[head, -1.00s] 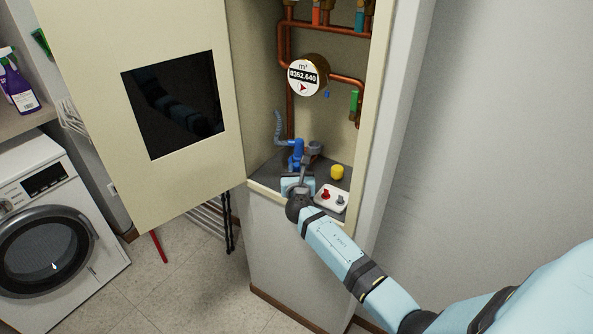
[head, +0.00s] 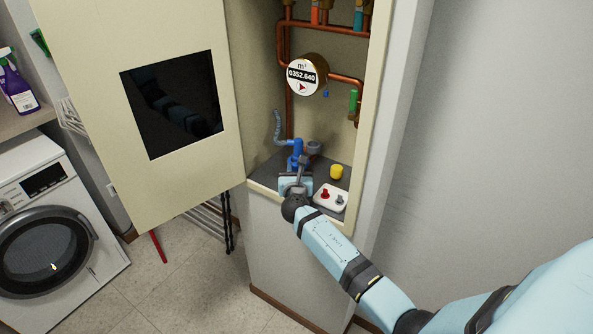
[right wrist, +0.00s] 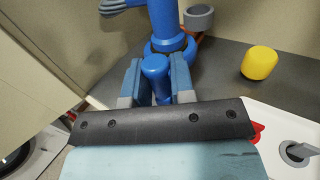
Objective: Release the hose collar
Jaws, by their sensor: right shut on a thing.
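A blue upright fitting (head: 298,150) stands on the cabinet floor, with a grey ribbed hose (head: 277,128) rising from its left side. In the right wrist view the fitting (right wrist: 166,22) has a rounded blue knob (right wrist: 155,72) on its near side. My right gripper (head: 296,177) is at the front of the fitting; in the wrist view its fingers (right wrist: 155,84) lie on either side of the knob, shut on it. The hose end (right wrist: 112,6) shows at the top left there. I cannot tell which part is the collar. My left gripper is not in view.
A grey ring-shaped piece (head: 313,147) sits right of the fitting. A yellow cylinder (head: 337,172) and a white plate (head: 331,197) with red and grey levers stand farther right. A meter (head: 304,76) and copper pipes are above. The open door (head: 180,180) bounds the left.

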